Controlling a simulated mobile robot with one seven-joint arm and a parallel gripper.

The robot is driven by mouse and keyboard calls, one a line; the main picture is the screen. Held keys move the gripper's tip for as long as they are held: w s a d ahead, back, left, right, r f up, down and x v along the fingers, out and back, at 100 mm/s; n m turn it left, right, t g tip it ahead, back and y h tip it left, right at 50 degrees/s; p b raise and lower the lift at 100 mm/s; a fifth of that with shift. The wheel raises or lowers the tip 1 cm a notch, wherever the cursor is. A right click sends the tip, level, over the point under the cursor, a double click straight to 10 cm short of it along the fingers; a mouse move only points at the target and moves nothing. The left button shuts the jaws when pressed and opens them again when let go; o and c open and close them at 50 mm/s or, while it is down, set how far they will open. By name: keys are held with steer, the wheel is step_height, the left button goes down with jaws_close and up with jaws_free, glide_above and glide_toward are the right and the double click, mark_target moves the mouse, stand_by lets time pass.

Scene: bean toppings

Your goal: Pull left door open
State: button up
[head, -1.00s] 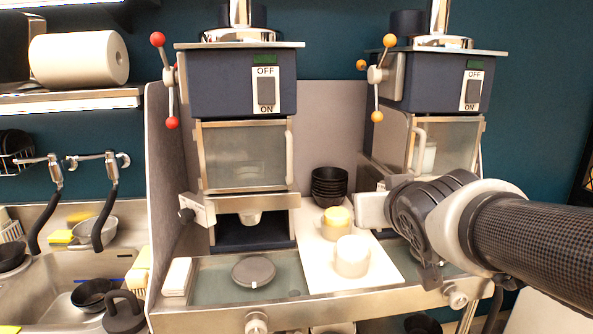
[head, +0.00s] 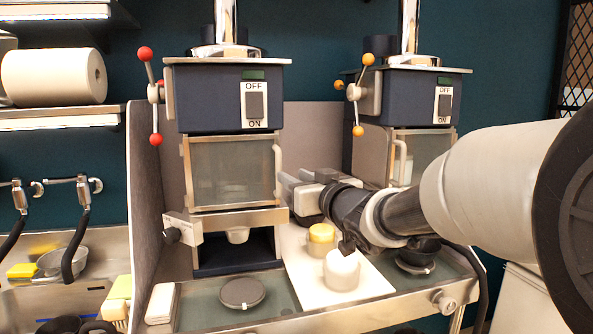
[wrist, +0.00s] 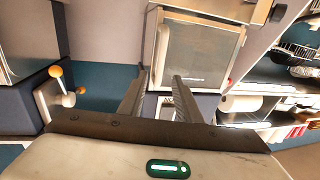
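The left door (head: 232,172) is a glass panel in a metal frame on the left machine, and it looks shut. Its pale upright handle (head: 278,170) is at the door's right edge. In the wrist view the left door (wrist: 200,55) appears turned over, with its handle (wrist: 161,38) on the left. My gripper (head: 286,186) is beside the lower part of the handle. In the wrist view my gripper (wrist: 160,76) has its two fingers apart, with nothing seen held. The handle lines up with the gap between the fingertips; whether they touch it cannot be told.
The right machine has a similar door (head: 425,150), partly behind my arm. A white board (head: 300,285) below my gripper carries a yellow-topped container (head: 321,239) and a white container (head: 342,269). A dark round lid (head: 242,292) lies on the tray below the left door.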

mark_target(280, 169)
steer(key=x, duration=0.9)
steer(key=shift+w+a, duration=0.15)
steer(key=shift+w, duration=0.15)
steer(key=shift+c, duration=0.4)
jaws_close()
